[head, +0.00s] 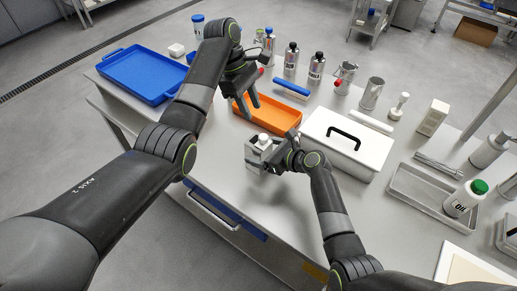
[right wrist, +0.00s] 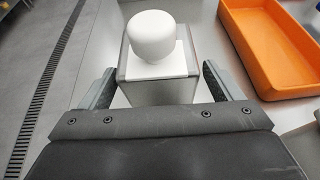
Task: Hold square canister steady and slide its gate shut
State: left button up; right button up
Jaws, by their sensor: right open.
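The square canister (head: 254,157) is a small grey box standing on the table in the middle of the head view. In the right wrist view the canister (right wrist: 160,92) is upright, with a white plate and a round white knob (right wrist: 151,36) on top. I cannot tell how far its gate is shut. My right gripper (right wrist: 158,85) is open, with one finger on each side of the canister; gaps show beside it. My left gripper (head: 247,105) is above and behind the canister, apart from it, pointing down near the orange tray, its fingers apart and empty.
An orange tray (head: 284,117) stands just behind the canister. A white lidded box (head: 350,157) with a black handle is to its right. A blue tray (head: 143,73) is at the back left. Bottles and metal jugs line the back. Table in front of the canister is clear.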

jog(key=shift+x, duration=1)
jog(key=c, duration=1.3)
